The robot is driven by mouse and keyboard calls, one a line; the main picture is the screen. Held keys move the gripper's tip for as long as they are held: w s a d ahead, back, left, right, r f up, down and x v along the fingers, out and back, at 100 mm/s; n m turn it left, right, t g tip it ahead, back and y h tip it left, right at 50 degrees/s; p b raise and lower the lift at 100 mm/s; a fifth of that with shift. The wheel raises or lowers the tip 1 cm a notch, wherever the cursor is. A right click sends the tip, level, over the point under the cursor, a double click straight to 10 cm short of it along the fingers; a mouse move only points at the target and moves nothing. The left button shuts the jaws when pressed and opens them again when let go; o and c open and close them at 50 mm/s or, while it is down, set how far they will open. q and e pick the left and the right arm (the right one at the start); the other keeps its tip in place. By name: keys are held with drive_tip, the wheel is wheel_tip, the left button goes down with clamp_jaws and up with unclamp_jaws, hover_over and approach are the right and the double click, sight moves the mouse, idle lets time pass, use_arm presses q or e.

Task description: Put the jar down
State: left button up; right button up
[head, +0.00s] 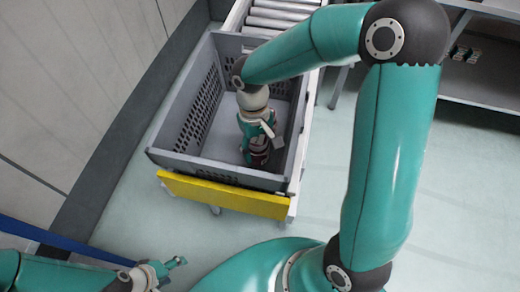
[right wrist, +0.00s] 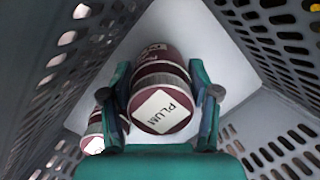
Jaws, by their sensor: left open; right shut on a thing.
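A dark red jar (right wrist: 160,88) with a white label reading PLUM sits between the fingers of my right gripper (right wrist: 163,103) in the right wrist view. That gripper is shut on it, inside the grey crate (head: 196,105). In the head view my right gripper (head: 262,148) points down into the crate and hides most of the jar. I cannot tell whether the jar touches the crate floor. A second dark red jar (right wrist: 94,128) with a pale label is beside it at the left, partly hidden by a finger. My left gripper (head: 174,264) is open and empty, outside the crate at the lower left.
The crate has slotted walls, close around my right gripper. Bare crate floor (head: 222,137) shows left of the gripper. A yellow bar (head: 222,196) runs along the crate's near side. A roller conveyor (head: 278,14) lies behind. A shelf unit (head: 480,85) stands at upper right.

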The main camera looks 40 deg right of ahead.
drive_tip(key=shift+f, duration=0.9)
drive_tip(key=o, duration=1.5)
drive_tip(key=r, duration=0.4)
drive_tip(key=w+r+p, duration=0.1)
drive_tip(key=r, duration=0.3)
drive_tip(key=w+r, duration=0.1)
drive_tip(key=r, duration=0.3)
drive_tip(key=shift+w+d, duration=0.1)
drive_tip(key=shift+d, duration=0.1)
